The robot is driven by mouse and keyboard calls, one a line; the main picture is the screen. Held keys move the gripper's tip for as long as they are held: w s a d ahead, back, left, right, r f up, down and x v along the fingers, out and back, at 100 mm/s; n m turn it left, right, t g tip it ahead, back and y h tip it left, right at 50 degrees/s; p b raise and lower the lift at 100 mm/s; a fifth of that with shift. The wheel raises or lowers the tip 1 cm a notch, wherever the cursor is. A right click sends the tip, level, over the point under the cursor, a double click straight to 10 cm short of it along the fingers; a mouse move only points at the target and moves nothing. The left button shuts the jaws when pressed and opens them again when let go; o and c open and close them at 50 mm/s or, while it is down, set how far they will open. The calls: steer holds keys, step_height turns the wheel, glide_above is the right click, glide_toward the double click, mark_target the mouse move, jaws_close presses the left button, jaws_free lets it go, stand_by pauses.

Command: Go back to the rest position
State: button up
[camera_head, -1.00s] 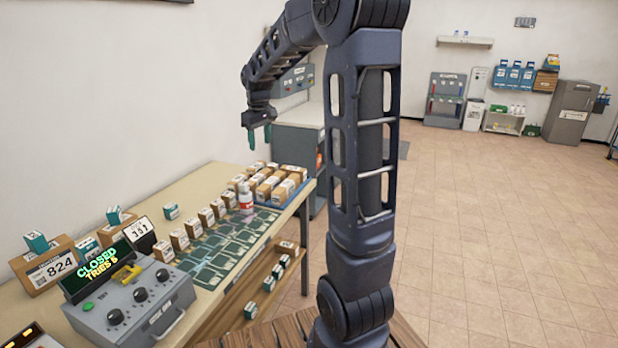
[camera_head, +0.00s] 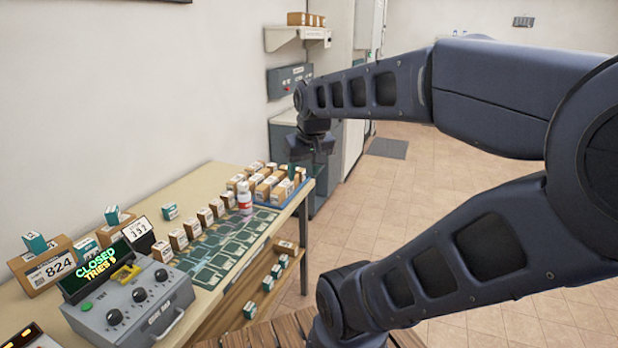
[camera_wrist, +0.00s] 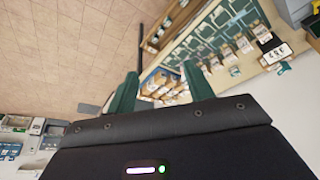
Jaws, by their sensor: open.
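My gripper (camera_head: 306,170) hangs at the end of my raised arm, near the far right end of the work table (camera_head: 178,196). Its green fingers show in the wrist view (camera_wrist: 157,85), spread apart with nothing between them. In the head view the gripper is small and overlaps the table's far end, where a blue tray (camera_head: 297,193) of small boxes stands. My upper arm links cross the right half of the head view and hide part of the floor.
A white bottle with a red label (camera_head: 244,198) stands by the green grid mat (camera_head: 222,245). A wall shelf (camera_head: 296,36) and a grey cabinet (camera_head: 283,130) are behind.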

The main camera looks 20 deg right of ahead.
steer(key=shift+s+d+f+m, duration=0.15)
steer(key=shift+s+f, duration=0.15)
steer(key=shift+s, duration=0.35)
steer(key=shift+s+f+m, duration=0.15)
steer(key=shift+s+f, duration=0.15)
steer(key=shift+s, duration=0.3)
stand_by(0.4)
